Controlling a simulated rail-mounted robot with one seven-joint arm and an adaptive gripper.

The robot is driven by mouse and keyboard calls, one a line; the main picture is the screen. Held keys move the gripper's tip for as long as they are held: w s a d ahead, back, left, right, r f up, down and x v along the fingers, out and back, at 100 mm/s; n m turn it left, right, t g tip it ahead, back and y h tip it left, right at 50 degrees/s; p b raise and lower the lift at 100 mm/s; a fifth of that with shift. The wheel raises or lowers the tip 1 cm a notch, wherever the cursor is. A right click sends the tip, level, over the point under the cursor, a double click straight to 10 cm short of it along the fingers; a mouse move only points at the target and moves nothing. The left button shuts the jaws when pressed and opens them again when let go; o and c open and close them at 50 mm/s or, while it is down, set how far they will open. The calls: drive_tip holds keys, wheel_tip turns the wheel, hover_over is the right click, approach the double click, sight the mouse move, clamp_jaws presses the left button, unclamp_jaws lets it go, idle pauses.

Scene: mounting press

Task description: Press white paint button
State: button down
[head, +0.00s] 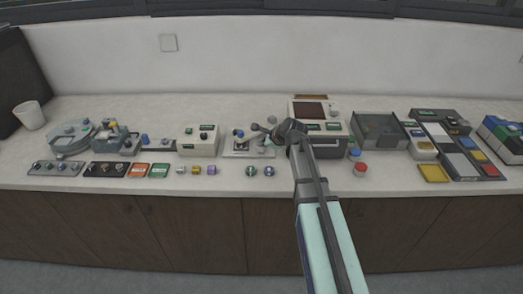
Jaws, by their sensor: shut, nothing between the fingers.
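No button can be read clearly as the white paint button at this size. At the right, a grey panel (491,178) carries coloured pads, including a blue pad (467,143), a yellow pad (478,156) and a red pad (490,170). A pale grey-white strip (460,165) lies beside them. My gripper (256,129) is shut and empty, above the middle of the counter. It is close to a small metal-plated device (240,151), well left of the coloured panel. Whether it touches the device cannot be told.
A cream box (199,145) stands left of my gripper. A press-like machine (332,127) stands behind my arm, partly hidden. A grey open bin (380,130) and yellow tray (434,173) lie right. Small cylinders line the front. A white cup (31,116) stands far left.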

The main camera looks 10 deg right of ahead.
sight(262, 150)
drive_tip(key=shift+f, duration=0.1)
drive_tip(key=shift+f, duration=0.35)
drive_tip(key=shift+f, duration=0.45)
idle(0.8)
drive_tip(key=shift+r, duration=0.2)
drive_tip(key=shift+r+p, duration=0.55)
drive_tip(key=shift+r, duration=0.2)
drive_tip(key=shift+r+p, duration=1.9)
drive_tip(key=shift+r, duration=0.6)
drive_tip(key=shift+a+f, duration=0.1)
